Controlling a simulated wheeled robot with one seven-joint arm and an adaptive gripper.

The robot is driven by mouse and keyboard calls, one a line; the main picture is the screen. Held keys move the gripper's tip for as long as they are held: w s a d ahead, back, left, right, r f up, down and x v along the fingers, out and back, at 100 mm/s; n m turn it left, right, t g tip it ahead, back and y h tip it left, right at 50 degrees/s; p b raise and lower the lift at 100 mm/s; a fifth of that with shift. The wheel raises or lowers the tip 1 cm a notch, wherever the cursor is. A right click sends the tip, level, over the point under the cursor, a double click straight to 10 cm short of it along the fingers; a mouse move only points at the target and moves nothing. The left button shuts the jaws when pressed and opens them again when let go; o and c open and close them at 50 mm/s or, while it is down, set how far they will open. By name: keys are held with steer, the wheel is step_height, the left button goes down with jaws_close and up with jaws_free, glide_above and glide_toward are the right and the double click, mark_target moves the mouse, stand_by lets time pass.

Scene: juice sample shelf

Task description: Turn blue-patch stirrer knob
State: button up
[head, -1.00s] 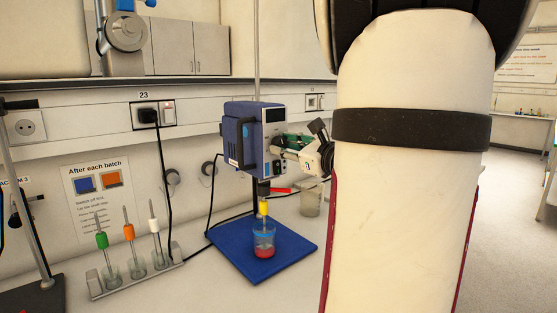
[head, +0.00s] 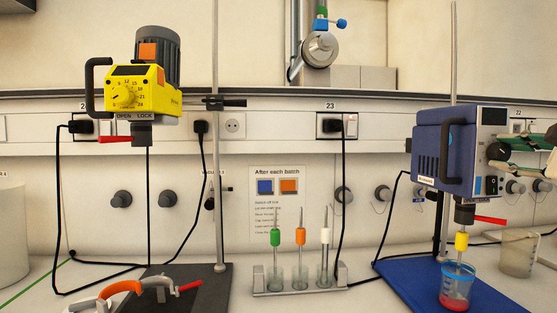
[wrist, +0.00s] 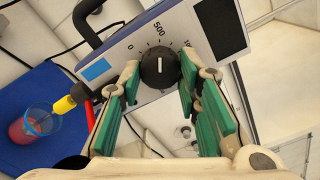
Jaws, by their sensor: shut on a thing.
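The blue stirrer (head: 440,150) stands at the right in the head view, with its front face turned to the right. The wrist view shows that face with a blue patch (wrist: 97,68) left of a round black knob (wrist: 158,68). A white line on the knob points up, roughly at the 500 mark. My gripper (wrist: 160,76) has its green-padded fingers on both sides of the knob and is shut on it.
A beaker with red liquid (head: 455,287) stands under the stirrer on a blue base (head: 400,271). A red lever (head: 490,220) sticks out below the stirrer. A yellow stirrer (head: 140,90) is at the left. A rack (head: 300,288) holds several coloured stirring rods. A clear beaker (head: 515,258) stands at the right.

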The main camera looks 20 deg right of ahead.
stand_by(0.3)
steer(key=o, duration=1.1)
steer(key=shift+o, duration=0.2)
steer(key=v, duration=1.2)
